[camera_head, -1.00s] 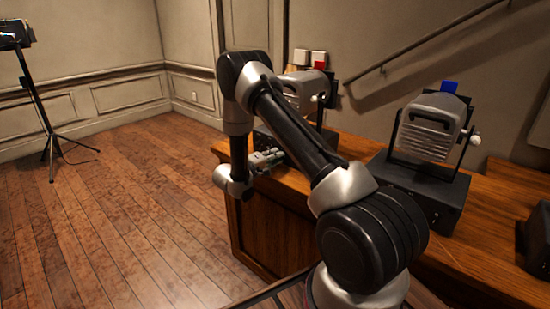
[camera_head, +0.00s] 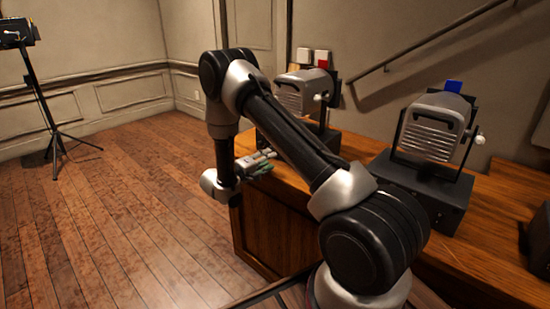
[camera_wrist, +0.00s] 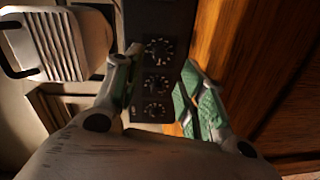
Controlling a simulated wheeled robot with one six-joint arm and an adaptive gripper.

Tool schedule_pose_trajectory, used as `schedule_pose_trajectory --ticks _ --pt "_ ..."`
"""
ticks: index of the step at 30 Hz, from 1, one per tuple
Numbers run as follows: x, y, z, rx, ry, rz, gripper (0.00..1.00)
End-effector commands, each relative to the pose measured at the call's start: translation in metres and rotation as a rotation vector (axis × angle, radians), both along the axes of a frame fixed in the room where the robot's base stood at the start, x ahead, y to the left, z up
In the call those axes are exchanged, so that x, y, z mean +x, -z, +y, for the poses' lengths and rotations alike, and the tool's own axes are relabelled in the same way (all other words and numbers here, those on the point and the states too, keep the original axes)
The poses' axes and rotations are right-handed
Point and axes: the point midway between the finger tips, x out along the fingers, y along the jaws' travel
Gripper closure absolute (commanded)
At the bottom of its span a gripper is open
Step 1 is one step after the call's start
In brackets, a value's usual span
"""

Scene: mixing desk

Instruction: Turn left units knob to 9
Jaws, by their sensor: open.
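A black control box (camera_wrist: 176,22) fills the middle of the wrist view. Its face carries a column of three round dials with white markings: a top dial (camera_wrist: 158,48), a middle dial (camera_wrist: 157,83) and a bottom dial (camera_wrist: 155,110). The numbers are too small to read, and I cannot tell which is the units knob. My gripper (camera_wrist: 160,72) is open, its fingers either side of the dial column with nothing held between them. In the head view my gripper (camera_head: 258,164) is at the desk's left end, by the left grey machine (camera_head: 296,96); the dials do not show there.
The wooden desk (camera_head: 262,232) runs to the right. A second grey machine (camera_head: 430,125) with a blue top piece stands on a black box (camera_head: 432,195) there. A tripod (camera_head: 42,95) stands far left. The wooden floor left of the desk is clear.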

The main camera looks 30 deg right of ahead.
Motion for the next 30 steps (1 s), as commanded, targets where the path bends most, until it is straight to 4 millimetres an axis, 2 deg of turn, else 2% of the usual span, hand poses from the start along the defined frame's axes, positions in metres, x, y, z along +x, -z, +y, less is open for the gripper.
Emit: schedule_pose_trajectory --ticks 3,10,26,30 --pt "-0.007 -0.002 0.027 -0.001 -0.004 0.0 0.59" --pt "-0.018 -0.003 0.054 0.0 -0.002 0.0 0.59" --pt "-0.019 -0.003 0.058 0.0 0.001 0.001 0.59" --pt "-0.019 -0.002 0.058 -0.018 -0.004 0.07 0.59"
